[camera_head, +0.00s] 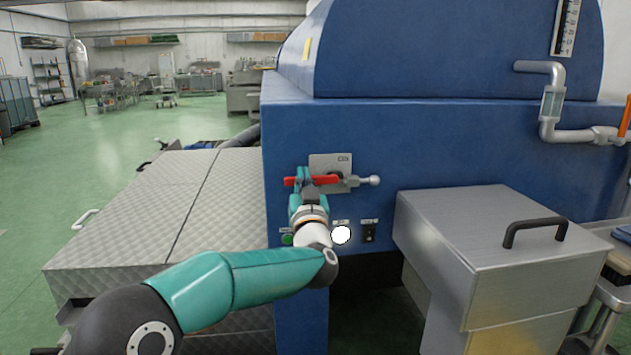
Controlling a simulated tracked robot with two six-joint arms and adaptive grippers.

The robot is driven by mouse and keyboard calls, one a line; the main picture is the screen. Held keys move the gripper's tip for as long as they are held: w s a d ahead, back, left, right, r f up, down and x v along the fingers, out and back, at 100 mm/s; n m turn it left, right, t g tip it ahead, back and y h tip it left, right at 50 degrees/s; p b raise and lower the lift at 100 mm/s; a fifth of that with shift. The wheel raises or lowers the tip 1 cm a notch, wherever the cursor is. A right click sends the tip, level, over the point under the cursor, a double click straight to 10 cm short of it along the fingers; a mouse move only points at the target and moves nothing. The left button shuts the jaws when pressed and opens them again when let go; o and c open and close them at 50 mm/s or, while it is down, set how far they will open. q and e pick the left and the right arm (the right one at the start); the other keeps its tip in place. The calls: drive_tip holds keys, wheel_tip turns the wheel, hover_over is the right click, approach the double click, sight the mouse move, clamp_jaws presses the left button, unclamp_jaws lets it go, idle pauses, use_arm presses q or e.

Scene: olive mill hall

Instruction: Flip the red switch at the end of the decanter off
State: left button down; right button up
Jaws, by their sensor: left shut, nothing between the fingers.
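The blue decanter (450,140) fills the centre and right of the head view. On its end face, a red switch bar (327,180) lies level in front of a grey plate (331,161). A grey lever with a ball end (374,180) sticks out to the right of it. My left gripper (304,176) is shut and empty in front of the bar's left part, and red shows on both sides of the fingers. I cannot tell whether they touch the bar. The gripper hides part of the bar and plate. My right gripper is not in view.
Below the switch are a green button (287,239), a white round knob (341,235) and a small black switch (369,233). A steel box with a black handle (490,245) juts out at right. Quilted metal covers (170,205) stand at left. Green floor is free beyond.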

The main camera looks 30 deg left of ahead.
use_arm(q)
drive_tip(key=shift+w+d+f, duration=0.1)
drive_tip(key=shift+f, duration=0.25)
wheel_tip(320, 180, up, 5)
drive_tip(key=p, duration=0.4)
drive_tip(key=b+v, duration=0.1)
drive_tip(key=v, duration=0.9)
drive_tip(key=shift+f, duration=0.3)
